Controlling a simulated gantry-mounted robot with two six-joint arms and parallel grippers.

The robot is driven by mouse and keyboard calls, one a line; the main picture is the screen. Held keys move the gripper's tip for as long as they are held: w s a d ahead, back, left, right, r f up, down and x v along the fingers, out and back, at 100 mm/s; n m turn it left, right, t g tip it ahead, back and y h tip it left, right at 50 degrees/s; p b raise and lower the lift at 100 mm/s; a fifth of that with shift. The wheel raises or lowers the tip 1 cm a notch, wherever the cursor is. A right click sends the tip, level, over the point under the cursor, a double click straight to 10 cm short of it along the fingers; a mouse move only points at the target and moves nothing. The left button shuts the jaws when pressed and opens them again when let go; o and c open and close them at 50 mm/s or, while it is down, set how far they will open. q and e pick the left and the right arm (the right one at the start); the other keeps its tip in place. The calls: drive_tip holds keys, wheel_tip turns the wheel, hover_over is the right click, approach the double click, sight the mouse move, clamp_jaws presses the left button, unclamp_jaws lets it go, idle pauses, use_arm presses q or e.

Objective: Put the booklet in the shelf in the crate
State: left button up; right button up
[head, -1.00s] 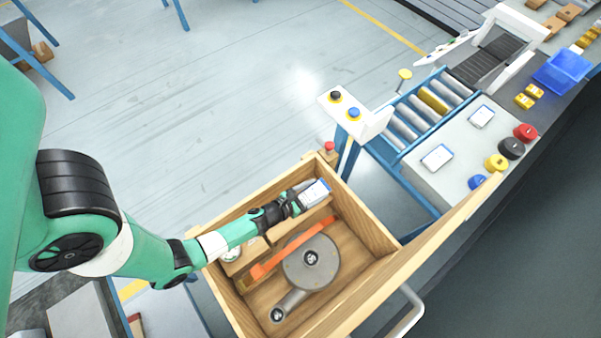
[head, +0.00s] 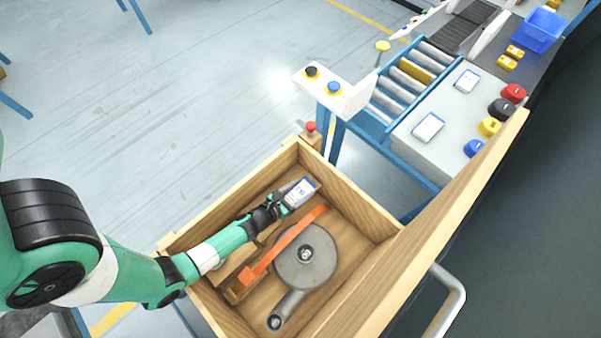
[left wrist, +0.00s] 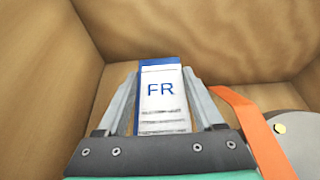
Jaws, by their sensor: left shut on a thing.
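The booklet (head: 301,191) is white with a blue edge, and my left gripper (head: 285,202) is shut on it inside the wooden crate (head: 365,208). In the left wrist view the booklet (left wrist: 161,95) shows the letters "FR" and sits between the two fingers (left wrist: 162,105). A wooden shelf (head: 232,262) runs along the crate's left side, partly hidden under my left arm. I cannot tell whether the booklet touches the shelf. My right gripper is not in view.
A grey blower (head: 306,258) with an orange strap (head: 285,243) beside it lies in the crate. Two other booklets (head: 428,127) lie on the bench at right, near colored round caps (head: 501,109). A post with buttons (head: 335,90) stands behind the crate.

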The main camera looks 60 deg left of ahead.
sight(292, 199)
use_arm(q)
drive_tip(key=shift+f, duration=0.25)
drive_tip(key=o, duration=1.4)
drive_tip(key=shift+r, duration=0.1)
drive_tip(key=shift+r, duration=0.3)
drive_tip(key=p+v, duration=0.1)
drive_tip(key=v, duration=0.3)
drive_tip(key=shift+f, duration=0.15)
